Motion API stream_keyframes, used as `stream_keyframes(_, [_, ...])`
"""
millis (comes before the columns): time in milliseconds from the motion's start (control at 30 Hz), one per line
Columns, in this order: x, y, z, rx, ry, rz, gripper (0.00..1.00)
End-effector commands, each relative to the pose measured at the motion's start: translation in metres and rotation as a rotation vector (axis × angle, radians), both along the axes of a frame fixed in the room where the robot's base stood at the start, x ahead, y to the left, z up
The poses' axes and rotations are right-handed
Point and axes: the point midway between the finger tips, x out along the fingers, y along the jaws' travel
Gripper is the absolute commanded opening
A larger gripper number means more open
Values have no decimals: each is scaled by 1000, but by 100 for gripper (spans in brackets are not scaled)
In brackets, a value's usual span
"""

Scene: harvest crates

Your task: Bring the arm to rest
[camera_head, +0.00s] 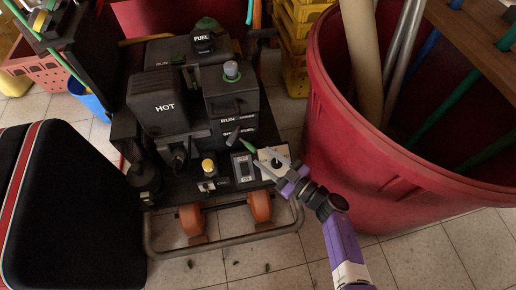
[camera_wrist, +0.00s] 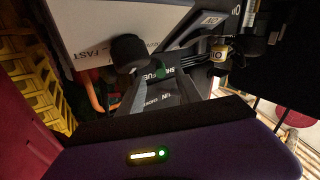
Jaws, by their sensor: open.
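My gripper (camera_head: 282,172) is at the end of my purple arm, in the middle of the head view. It is over the front right corner of a black engine-like machine (camera_head: 185,105). In the wrist view my gripper (camera_wrist: 163,93) has its two grey fingers apart, with nothing held between them. A black knob (camera_wrist: 128,49) on a pale panel (camera_wrist: 98,22) marked "FAST" is close to the left finger; I cannot tell whether they touch. A green-tipped lever (camera_head: 246,144) marked "FUEL" is just beyond the fingers.
A large red bin (camera_head: 345,160) holding poles stands close on the arm's right. A black case (camera_head: 75,215) with a red stripe is at left. Yellow crates (camera_head: 296,45) stand behind. The tiled floor (camera_head: 225,262) in front of the machine is mostly clear.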

Motion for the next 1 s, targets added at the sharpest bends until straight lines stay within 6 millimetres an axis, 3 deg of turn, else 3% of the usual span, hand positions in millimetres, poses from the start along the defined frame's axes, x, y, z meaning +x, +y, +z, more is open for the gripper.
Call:
stream_keyframes(200, [-10, -11, 0, -2, 0, 1, 41])
stream_keyframes(800, [-9, -12, -1, -9, -11, -1, 41])
stream_keyframes(900, [0, -19, 1, -41, -48, -45, 41])
stream_keyframes(1000, [21, -31, 26, -51, -121, -118, 41])
